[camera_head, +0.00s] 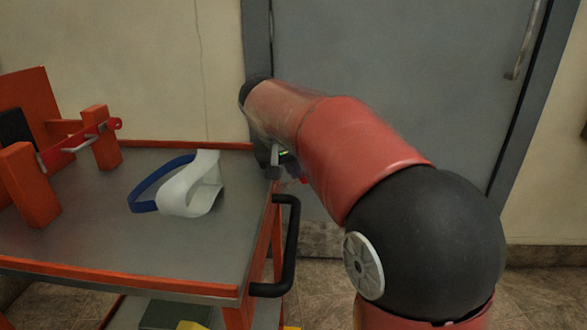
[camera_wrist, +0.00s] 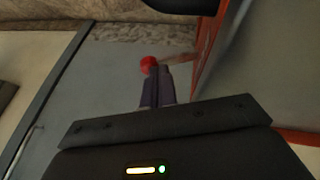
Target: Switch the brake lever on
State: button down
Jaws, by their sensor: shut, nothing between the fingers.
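The brake lever (camera_wrist: 148,64) shows in the wrist view as a red ball knob on a short light rod, standing out from the cart's orange frame. My gripper (camera_wrist: 155,80) is shut and empty, its dark fingertips right at the knob. I cannot tell whether they touch it. In the head view my gripper (camera_head: 274,170) is at the cart's far right corner, mostly hidden by my arm. A small red spot beside it in that view may be the knob.
A grey door (camera_head: 400,80) stands behind.

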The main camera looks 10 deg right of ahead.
aim_at(307, 182)
jog(key=shift+s+d+f+y+b, duration=0.1)
jog(key=shift+d+f+y+b, duration=0.2)
jog(key=shift+y, duration=0.1)
jog(key=f+y+b, duration=0.1)
jog(key=d+m+t+y+b, duration=0.1)
jog(key=d+f+y+b, duration=0.1)
jog(key=y, duration=0.1)
jog(key=shift+s+d+f+m+t, duration=0.1)
jog(key=shift+s+f+m+t, duration=0.2)
jog(key=shift+s+t, duration=0.1)
jog(key=shift+d+f+b, duration=0.25)
jog(key=shift+f+b, duration=0.5)
jog(key=shift+f, duration=0.4)
